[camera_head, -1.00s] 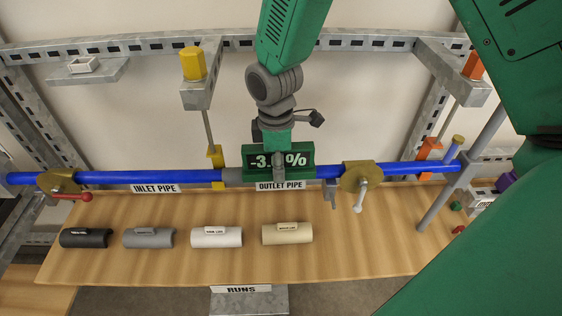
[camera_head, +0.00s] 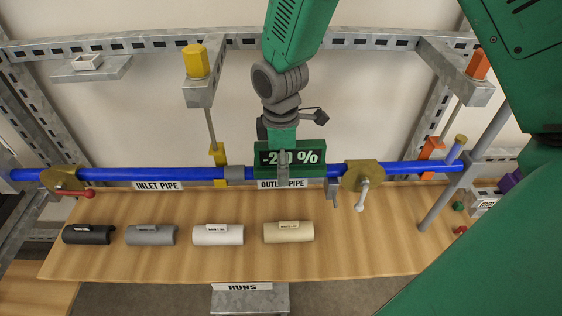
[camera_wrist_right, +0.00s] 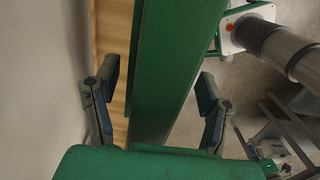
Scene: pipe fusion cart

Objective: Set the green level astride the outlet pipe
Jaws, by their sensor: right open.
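The green level (camera_head: 263,172) has a display reading a negative percent, partly hidden by a finger. In the head view it sits at the blue outlet pipe (camera_head: 400,168), covering a stretch between the grey coupling (camera_head: 235,174) and the right brass clamp (camera_head: 362,176). How it seats on the pipe is hidden. My right gripper (camera_head: 283,160) comes down from above, one finger in front of the level. In the right wrist view my right gripper (camera_wrist_right: 158,88) is open, fingers on either side of the long green level (camera_wrist_right: 172,70), with a gap at the left finger. My left gripper is not in view.
Black, grey, white and beige half-shells (camera_head: 288,232) lie on the wooden board (camera_head: 340,255). A yellow-capped post (camera_head: 195,62) and an orange-capped post (camera_head: 478,65) stand behind the pipe. A grey bracket (camera_head: 333,195) hangs beside the right clamp. The board's front is clear.

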